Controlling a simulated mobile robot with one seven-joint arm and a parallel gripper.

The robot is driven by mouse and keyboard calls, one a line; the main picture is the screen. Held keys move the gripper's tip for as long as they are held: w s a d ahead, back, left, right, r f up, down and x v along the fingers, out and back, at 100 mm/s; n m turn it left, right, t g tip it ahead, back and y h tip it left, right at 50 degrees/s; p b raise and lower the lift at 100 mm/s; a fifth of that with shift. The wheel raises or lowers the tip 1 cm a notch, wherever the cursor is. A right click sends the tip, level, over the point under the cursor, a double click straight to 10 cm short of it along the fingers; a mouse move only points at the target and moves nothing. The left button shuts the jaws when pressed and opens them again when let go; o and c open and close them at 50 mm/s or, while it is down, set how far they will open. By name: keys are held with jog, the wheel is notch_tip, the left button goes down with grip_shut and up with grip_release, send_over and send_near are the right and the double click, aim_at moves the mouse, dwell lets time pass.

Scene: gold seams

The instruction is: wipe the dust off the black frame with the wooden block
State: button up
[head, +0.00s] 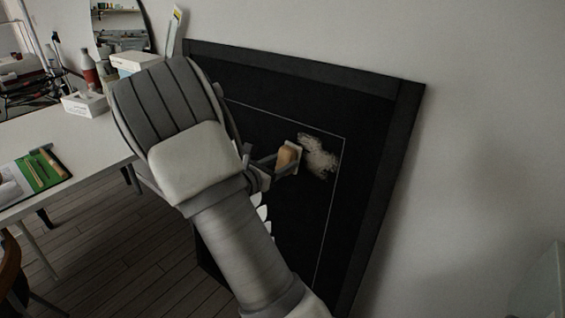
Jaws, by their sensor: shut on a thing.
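The black frame (398,130) leans against the pale wall, with a thin light line marked on its dark panel. A patch of pale dust (320,156) lies on the panel inside that line, near its upper right corner. My gripper (287,160) is shut on the wooden block (287,155), just left of the dust. The block is light brown with a pale face toward the panel. I cannot tell whether it touches the panel. My arm hides the left and lower middle of the frame.
Wooden floor (120,240) lies below. The wall (480,100) right of the frame is bare.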

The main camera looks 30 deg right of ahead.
jog(key=shift+x, duration=0.9)
jog(key=shift+s+b, duration=0.1)
jog(key=shift+b, duration=0.2)
